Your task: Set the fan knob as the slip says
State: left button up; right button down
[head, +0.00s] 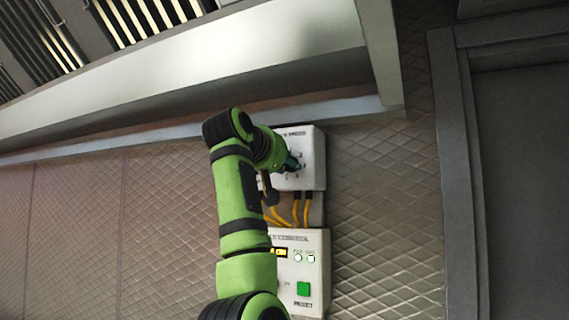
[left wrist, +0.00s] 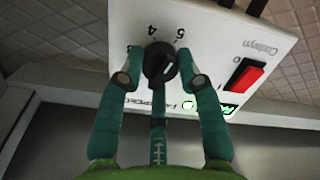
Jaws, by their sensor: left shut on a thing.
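The fan speed box (head: 313,150) is a white panel on the tiled wall, with numbers around its knob. In the left wrist view it appears upside down. My right gripper and the slip are not in view.
A red rocker switch (left wrist: 245,76) and a green light (left wrist: 229,112) are on the same box. Yellow cables (head: 297,209) run down to a lower control box (head: 318,272) with a green reset button (head: 303,288). A metal hood (head: 250,50) overhangs; a dark door frame stands right.

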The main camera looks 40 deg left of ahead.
pick_arm(q)
jog(key=shift+m, duration=0.4)
jog(key=o, duration=1.1)
jog(key=shift+w, duration=0.1)
jog(key=shift+o, duration=0.2)
jog(key=shift+d, duration=0.1)
jog(key=f+v, duration=0.1)
jog(key=v, duration=1.1)
jog(key=shift+r, duration=0.45)
jog(key=shift+f, duration=0.1)
